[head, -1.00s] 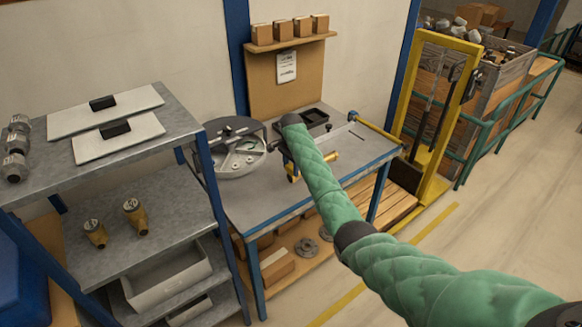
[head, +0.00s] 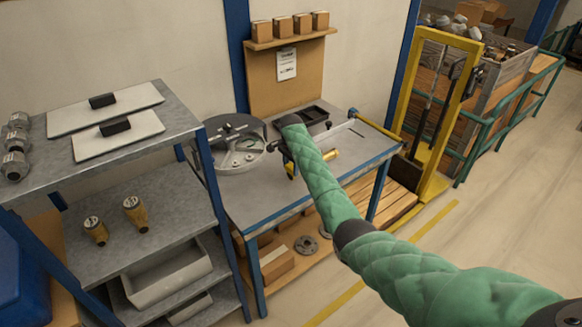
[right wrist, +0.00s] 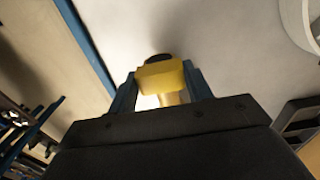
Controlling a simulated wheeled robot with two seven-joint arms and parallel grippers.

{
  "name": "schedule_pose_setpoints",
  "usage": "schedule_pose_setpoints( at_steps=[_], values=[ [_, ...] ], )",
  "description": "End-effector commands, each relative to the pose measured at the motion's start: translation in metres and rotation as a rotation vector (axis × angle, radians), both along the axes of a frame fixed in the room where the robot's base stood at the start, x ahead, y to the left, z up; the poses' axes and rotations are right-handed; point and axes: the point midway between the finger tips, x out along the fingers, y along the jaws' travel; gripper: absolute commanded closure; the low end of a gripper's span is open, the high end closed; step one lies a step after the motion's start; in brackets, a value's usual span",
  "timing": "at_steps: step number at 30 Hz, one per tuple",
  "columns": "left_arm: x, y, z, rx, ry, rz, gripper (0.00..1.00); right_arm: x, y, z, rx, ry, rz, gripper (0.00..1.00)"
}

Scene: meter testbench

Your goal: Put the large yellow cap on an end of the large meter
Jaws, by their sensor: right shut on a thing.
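My right gripper (right wrist: 160,80) is shut on a yellow piece (right wrist: 160,76) in the right wrist view. The piece has a dark top end and a brass-coloured part below; I cannot tell whether it is the large yellow cap alone. In the head view my green right arm reaches over the workbench and hides most of the gripper. A bit of yellow (head: 290,168) shows left of the arm and a yellow cylinder (head: 331,155) right of it. I cannot tell which thing is the large meter. My left gripper is not in view.
The workbench (head: 255,205) holds a round grey device (head: 232,150) at left and a dark tray (head: 308,117) at the back. A grey shelf rack (head: 160,170) stands left of it. A yellow frame (head: 446,100) stands right. The bench's front left is clear.

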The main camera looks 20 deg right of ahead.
Motion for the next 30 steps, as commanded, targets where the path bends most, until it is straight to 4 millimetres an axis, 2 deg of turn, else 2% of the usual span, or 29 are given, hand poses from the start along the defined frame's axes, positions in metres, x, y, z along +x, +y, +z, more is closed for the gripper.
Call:
schedule_pose_setpoints(
  at_steps=[30],
  values=[
    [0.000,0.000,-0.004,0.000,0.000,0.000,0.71,0.000,0.000,-0.018,0.000,0.000,0.000,0.63]
  ],
)
